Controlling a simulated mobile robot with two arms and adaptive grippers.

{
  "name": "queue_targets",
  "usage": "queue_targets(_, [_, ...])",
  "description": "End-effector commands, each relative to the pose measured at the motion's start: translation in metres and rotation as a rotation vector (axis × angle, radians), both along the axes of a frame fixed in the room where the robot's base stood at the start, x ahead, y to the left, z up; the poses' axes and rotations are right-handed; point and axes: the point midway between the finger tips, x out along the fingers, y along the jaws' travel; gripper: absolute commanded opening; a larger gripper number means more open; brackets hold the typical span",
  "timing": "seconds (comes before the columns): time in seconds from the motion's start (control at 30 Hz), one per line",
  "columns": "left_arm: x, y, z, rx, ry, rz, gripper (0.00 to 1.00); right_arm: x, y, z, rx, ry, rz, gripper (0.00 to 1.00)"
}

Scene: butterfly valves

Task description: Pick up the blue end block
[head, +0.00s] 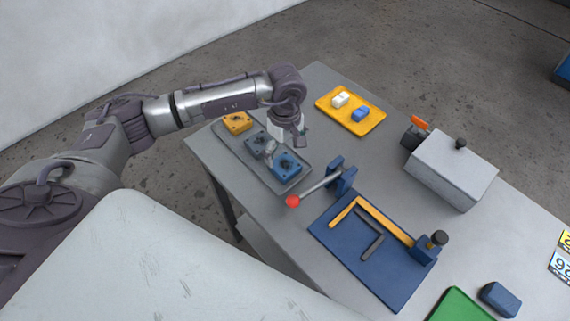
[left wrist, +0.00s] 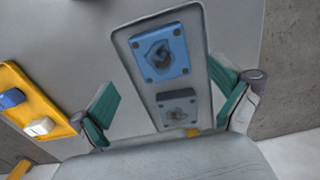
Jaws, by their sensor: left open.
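A blue block with a dark fitting on top (head: 287,165) sits at the near end of a long grey tray (head: 245,158), in line with a grey block (head: 261,145) and a yellow block (head: 237,122). My left gripper (head: 292,138) points down above the tray, near the blue and grey blocks. In the left wrist view, its teal fingers (left wrist: 165,80) are spread wide and empty. The blue block (left wrist: 158,52) lies ahead of the fingertips, and the grey block (left wrist: 178,108) shows between the fingers. My right gripper is out of view.
A red-tipped lever (head: 318,187), a blue fixture board (head: 350,251) and a grey box (head: 451,170) stand to the right.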

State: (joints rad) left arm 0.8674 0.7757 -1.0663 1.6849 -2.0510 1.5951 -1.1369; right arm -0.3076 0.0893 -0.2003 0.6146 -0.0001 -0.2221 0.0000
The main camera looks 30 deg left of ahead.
Motion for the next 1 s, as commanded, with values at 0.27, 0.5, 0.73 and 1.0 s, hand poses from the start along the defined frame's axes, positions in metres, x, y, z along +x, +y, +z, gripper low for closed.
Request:
queue_targets(0.27, [-0.005,-0.001,-0.034,0.001,0.005,0.001,1.00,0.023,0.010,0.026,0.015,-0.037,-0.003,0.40])
queue_targets(0.5, [-0.004,-0.001,-0.052,0.002,0.002,0.000,1.00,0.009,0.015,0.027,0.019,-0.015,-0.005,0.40])
queue_targets(0.73, [-0.004,-0.001,-0.052,0.001,0.001,0.000,0.87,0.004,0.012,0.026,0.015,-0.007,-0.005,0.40])
queue_targets(1.0, [-0.004,0.000,-0.052,0.001,0.001,0.000,0.42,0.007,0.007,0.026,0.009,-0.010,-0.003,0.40])
